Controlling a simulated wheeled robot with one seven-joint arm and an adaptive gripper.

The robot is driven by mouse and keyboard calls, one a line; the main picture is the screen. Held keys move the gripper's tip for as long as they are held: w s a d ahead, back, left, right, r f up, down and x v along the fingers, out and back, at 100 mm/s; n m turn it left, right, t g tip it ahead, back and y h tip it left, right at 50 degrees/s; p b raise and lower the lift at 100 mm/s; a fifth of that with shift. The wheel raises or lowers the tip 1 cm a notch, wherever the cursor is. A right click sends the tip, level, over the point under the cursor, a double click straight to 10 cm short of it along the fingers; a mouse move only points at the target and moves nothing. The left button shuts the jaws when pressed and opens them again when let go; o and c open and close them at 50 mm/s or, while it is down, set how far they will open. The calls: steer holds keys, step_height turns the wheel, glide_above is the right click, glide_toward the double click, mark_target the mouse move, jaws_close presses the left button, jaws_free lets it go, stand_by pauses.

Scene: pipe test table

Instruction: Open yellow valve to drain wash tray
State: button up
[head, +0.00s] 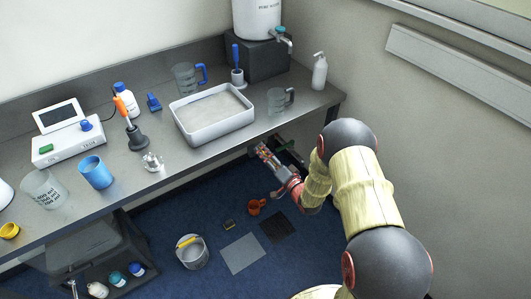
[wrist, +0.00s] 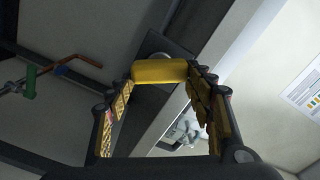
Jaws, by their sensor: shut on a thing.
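The yellow valve handle (wrist: 158,71) shows in the wrist view as a short yellow bar between my fingertips. My gripper (wrist: 160,78) is shut on it, one finger at each end. In the head view my gripper (head: 263,150) is under the table's front edge, right of and below the wash tray; the handle cannot be made out there. The white rectangular wash tray (head: 214,142) sits on the grey table. The tray's drain and any flow are not visible, so I cannot tell the valve's position.
A copper pipe with a green handle (wrist: 31,82) runs at the left of the wrist view. A grey bucket (head: 193,256) with a yellow item across it stands on the blue floor. An orange mug (head: 254,207) and two flat mats lie nearby. A clear jug (head: 278,101) stands right of the tray.

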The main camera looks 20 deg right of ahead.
steer(key=m, duration=0.2)
steer(key=m+p, duration=0.1)
steer(key=m, duration=0.3)
steer(key=shift+d+f, duration=0.15)
steer(key=shift+f, duration=0.15)
steer(key=shift+p, duration=0.3)
steer(key=o, duration=1.1)
steer(key=shift+o, duration=0.3)
steer(key=v, duration=1.2)
